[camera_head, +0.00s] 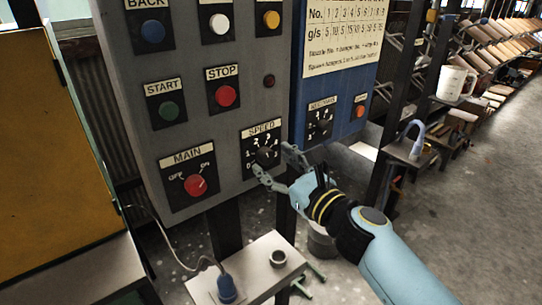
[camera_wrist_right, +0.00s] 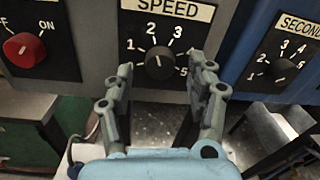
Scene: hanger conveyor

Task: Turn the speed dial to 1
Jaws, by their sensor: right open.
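The black speed dial (camera_head: 266,156) sits on a black plate labelled SPEED on the grey control panel. In the right wrist view the dial (camera_wrist_right: 159,66) is near the top centre, with 1, 2, 3 and 5 readable around it. Which number its pointer marks is too small to tell for sure. My right gripper (camera_head: 274,159) is open in front of the dial. In the wrist view its two fingers (camera_wrist_right: 161,75) stand apart, one on each side of the dial, with gaps between them and the knob. My left gripper is not in view.
The red MAIN knob (camera_head: 195,185) is left of the speed plate, with the red STOP button (camera_head: 225,96) and green START button (camera_head: 169,111) above. A second dial (camera_wrist_right: 283,70) is on the blue panel to the right. A small table (camera_head: 250,255) stands below.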

